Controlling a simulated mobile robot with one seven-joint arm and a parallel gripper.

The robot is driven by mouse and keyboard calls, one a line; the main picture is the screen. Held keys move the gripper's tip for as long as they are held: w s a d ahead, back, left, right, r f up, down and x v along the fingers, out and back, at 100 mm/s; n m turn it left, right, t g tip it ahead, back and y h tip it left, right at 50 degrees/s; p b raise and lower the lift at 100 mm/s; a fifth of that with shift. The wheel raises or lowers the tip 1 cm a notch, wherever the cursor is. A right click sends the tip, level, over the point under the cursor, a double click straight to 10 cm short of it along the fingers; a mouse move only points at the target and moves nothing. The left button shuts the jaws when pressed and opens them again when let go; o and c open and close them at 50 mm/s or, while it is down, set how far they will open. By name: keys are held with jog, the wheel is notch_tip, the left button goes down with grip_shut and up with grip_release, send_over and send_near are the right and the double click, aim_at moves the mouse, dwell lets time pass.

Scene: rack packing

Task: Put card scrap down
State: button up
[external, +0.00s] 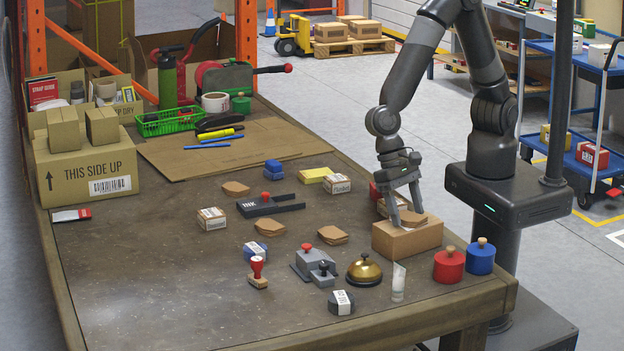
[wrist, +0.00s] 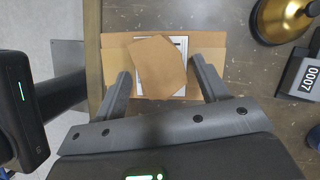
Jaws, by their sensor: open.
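A brown piece of card scrap (external: 413,218) lies on top of a small cardboard box (external: 407,241) at the right edge of the table. In the wrist view the card scrap (wrist: 158,64) partly covers a white label (wrist: 180,88) on the box (wrist: 113,62). My gripper (external: 405,212) is open just over the box, its fingers pointing down. In the wrist view my gripper (wrist: 160,72) has one finger on each side of the card scrap, with gaps between. More card scraps lie on the table, at the back (external: 236,188), in the middle (external: 278,228) and nearer the front (external: 333,236).
A brass bell (external: 364,271), a clear tube (external: 398,283), a red pot (external: 449,265) and a blue pot (external: 481,257) stand close in front of the box. Small boxes sit just behind it. The table's left front area is clear.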

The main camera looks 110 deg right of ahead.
jog(key=shift+r, duration=0.1)
jog(key=v, duration=1.1)
jog(key=s+d+r+n+t+h, duration=0.1)
jog(key=s+d+r+n+t, duration=0.2)
jog(key=s+d+r+n, duration=0.45)
jog(key=s+d+r+n+t+h, duration=0.3)
jog(key=s+d+r+n, duration=0.3)
jog(key=s+d, duration=0.5)
jog(key=shift+s+r+t, duration=0.2)
jog(key=shift+s+t, duration=0.4)
jog(key=shift+s, duration=0.1)
jog(key=shift+n, duration=0.25)
dwell(1.1)
jog(key=shift+o, duration=0.3)
dwell(0.8)
